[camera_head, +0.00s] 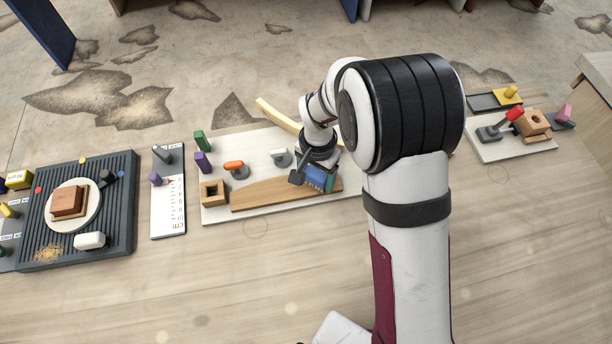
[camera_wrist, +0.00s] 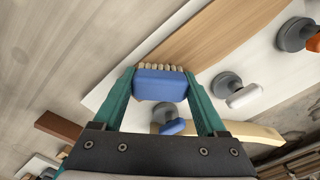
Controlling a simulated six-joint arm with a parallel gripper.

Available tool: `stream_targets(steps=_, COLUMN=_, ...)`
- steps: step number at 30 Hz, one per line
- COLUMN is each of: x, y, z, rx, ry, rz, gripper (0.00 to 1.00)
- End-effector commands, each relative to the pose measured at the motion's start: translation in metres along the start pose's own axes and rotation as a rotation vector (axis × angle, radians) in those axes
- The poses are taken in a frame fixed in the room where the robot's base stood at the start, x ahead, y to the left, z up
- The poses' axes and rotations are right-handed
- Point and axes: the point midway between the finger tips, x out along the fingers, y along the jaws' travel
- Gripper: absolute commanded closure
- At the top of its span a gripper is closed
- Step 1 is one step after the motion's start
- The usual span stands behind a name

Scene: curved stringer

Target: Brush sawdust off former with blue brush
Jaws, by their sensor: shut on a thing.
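My gripper (camera_head: 316,178) is shut on the blue brush (camera_wrist: 160,84). In the wrist view the brush sits between the teal fingers, its pale bristles pointing towards the wooden former (camera_wrist: 215,40). In the head view the blue brush (camera_head: 320,180) is at the right part of the former (camera_head: 275,194), a long brown wooden piece on a white board. The bristles are at or just above the former's edge; I cannot tell if they touch. No sawdust is clearly visible on the former. My arm hides the board's right end.
On the white board (camera_head: 218,214) stand an orange-handled clamp (camera_head: 234,168), a white-handled clamp (camera_head: 281,157) and a blue-handled one (camera_wrist: 172,126). A pale curved strip (camera_head: 277,115) lies behind. A dark grooved tray (camera_head: 122,215) at left holds crumbs (camera_head: 48,252). The front table is clear.

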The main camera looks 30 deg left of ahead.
Motion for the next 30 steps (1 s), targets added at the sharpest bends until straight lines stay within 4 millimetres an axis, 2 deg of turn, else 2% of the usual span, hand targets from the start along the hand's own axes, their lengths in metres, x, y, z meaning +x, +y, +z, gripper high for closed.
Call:
stream_targets(steps=3, x=-0.024, y=-0.001, z=0.000, rx=-0.001, ry=0.002, rz=-0.003, gripper=0.86)
stream_targets(steps=19, x=-0.071, y=-0.001, z=0.001, rx=-0.001, ry=0.002, rz=-0.002, gripper=0.86)
stream_targets(steps=24, x=-0.080, y=-0.001, z=0.001, rx=-0.001, ry=0.001, rz=-0.001, gripper=0.86)
stream_targets(steps=30, x=-0.081, y=-0.001, z=0.001, rx=-0.001, ry=0.001, rz=-0.001, gripper=0.86)
